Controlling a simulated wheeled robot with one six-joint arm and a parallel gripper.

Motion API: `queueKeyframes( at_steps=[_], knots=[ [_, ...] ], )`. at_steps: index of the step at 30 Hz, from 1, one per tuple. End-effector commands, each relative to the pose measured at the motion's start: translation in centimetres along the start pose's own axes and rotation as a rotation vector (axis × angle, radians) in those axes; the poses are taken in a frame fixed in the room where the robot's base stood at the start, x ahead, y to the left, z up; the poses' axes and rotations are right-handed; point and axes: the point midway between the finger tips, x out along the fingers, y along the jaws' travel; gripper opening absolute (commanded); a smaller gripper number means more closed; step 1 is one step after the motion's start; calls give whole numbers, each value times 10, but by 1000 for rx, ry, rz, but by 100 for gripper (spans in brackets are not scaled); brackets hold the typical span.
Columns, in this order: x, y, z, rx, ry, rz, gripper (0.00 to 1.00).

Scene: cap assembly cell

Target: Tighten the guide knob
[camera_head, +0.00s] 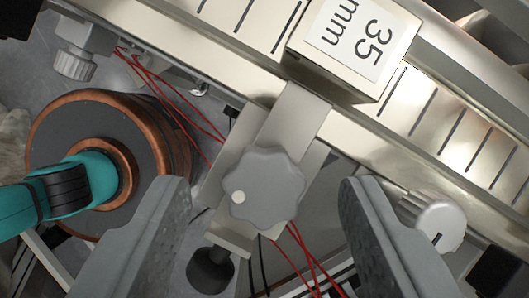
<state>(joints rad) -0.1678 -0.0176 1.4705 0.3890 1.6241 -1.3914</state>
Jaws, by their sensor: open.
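The guide knob (263,187) is a grey, lobed knob with a small white dot near its lower left edge. It sits on a grey metal bracket (293,117) beside a metal rail, near the middle of the view. My gripper (265,193) is open, with one finger at the lower left and one at the lower right. The knob shows in the gap between the two fingers, and neither finger appears to touch it. How far the fingertips are above or below the knob I cannot tell.
A metal rail with dark tick marks (450,135) runs diagonally across the top right. A block marked "35 mm" (350,45) sits on it. Another knurled knob (433,222) is at the right, and one (74,64) at the upper left. Red wires (172,106) pass nearby. A copper-coloured spool (60,120) stands left.

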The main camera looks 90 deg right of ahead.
Motion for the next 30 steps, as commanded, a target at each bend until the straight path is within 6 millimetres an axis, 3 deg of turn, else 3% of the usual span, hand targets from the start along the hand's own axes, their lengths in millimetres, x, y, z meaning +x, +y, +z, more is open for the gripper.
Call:
queueKeyframes(
  at_steps=[12, 13, 20, 30],
  knots=[
    [9, 0, 0, 0, 0, 0, 52],
    [9, 0, 0, 0, 0, 0, 50],
    [8, 0, 0, 0, 0, 0, 7],
    [8, 0, 0, 43, 0, 18, 7]
  ],
)
